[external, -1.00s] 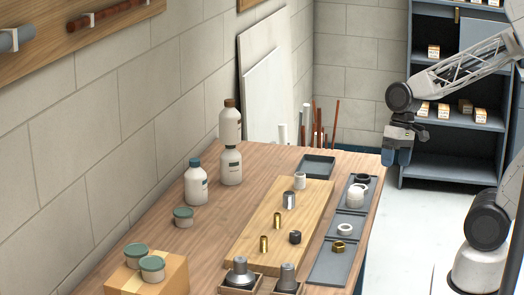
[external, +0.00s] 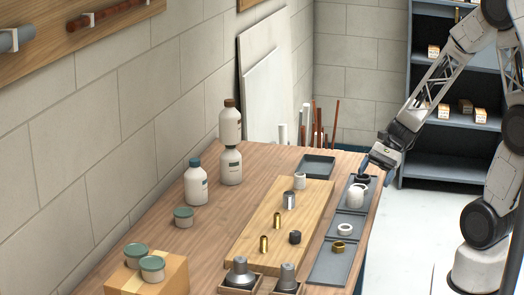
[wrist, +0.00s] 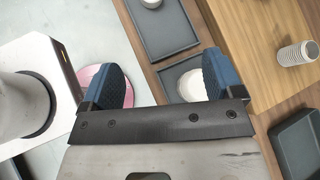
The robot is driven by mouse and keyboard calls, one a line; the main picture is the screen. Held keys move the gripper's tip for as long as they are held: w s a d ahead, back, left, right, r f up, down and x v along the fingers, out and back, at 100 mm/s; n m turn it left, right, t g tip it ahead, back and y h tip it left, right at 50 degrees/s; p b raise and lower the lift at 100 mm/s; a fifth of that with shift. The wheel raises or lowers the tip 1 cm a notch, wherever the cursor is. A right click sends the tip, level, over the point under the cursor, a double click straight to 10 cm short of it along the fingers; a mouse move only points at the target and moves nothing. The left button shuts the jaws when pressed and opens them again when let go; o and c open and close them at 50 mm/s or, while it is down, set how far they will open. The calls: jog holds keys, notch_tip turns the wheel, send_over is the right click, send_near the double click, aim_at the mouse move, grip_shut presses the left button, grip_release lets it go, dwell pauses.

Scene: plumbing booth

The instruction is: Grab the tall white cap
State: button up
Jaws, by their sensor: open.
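The tall white cap (external: 356,197) stands upright in the far section of the grey tray strip (external: 328,263) along the right side of the table. In the wrist view a white round top, apparently the cap (wrist: 189,84), shows beside the right finger, partly hidden by it. My gripper (external: 370,164) is open and empty, above and just beyond the cap near the table's right edge. In the wrist view my gripper (wrist: 160,65) has its fingers spread wide, with the table edge between them. A dark round part (external: 361,178) sits just behind the cap.
A white ring (external: 345,229) and brass nut (external: 339,247) lie in nearer sections. A wooden board (external: 262,222) holds several fittings, including a white threaded one (wrist: 298,52). An empty dark tray (external: 318,166) is at the back. Bottles (external: 196,184) stand left.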

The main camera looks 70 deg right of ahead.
aim_at(356, 189)
jog(key=d+f+m+t, duration=0.1)
jog(key=d+m, duration=0.1)
jog(key=d+f+m+t, duration=0.2)
jog(key=d, duration=0.1)
jog(key=w+d+f+m+t, duration=0.1)
jog(key=d+m, duration=0.1)
jog(key=shift+d+f+m+t, duration=0.25)
jog(key=shift+d+m+t, duration=0.05)
jog(key=shift+d+m, duration=0.1)
jog(key=shift+w+a, duration=0.1)
jog(key=shift+a, duration=0.05)
jog(key=shift+x, duration=1.15)
jog(key=shift+w+f, duration=0.1)
jog(key=shift+x, duration=2.5)
jog(key=c, duration=0.9)
jog(key=shift+c, duration=0.2)
